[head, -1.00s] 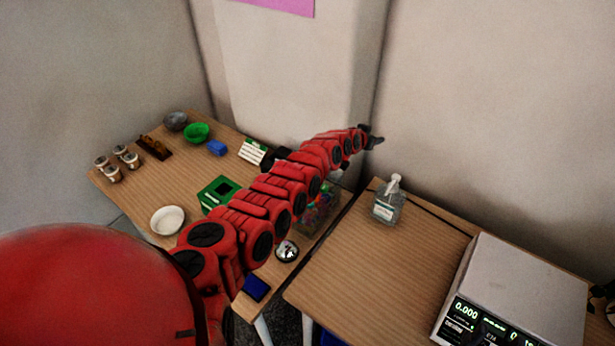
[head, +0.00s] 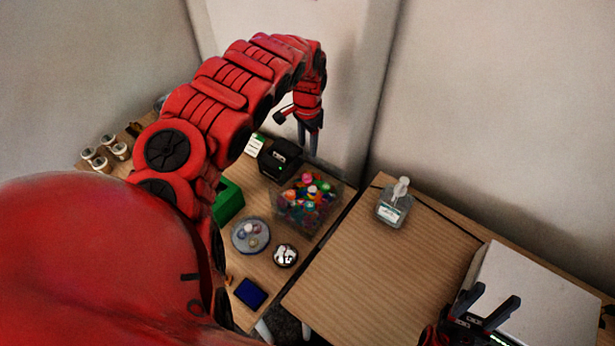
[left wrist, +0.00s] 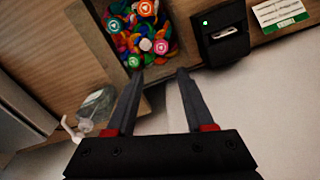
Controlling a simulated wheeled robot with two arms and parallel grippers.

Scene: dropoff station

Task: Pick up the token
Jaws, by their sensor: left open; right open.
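Several colourful tokens (head: 308,196) lie heaped in a clear bin (head: 283,222) on the left table. They also show at the top of the left wrist view (left wrist: 140,35), some with white symbols on their faces. I cannot tell which one is the task's token. My left gripper (head: 307,150) is open and empty, pointing down, above and behind the bin. In the left wrist view my left gripper (left wrist: 160,72) has its fingers apart just below the bin's edge. My right gripper (head: 499,294) is open and empty in front of the white scale.
A black device (head: 279,160) stands behind the bin. A round grey dish (head: 238,247) with small pieces, a shiny round object (head: 285,255) and a blue pad (head: 250,292) are in front. A pump bottle (head: 394,209) and a white scale (head: 550,295) stand on the right table.

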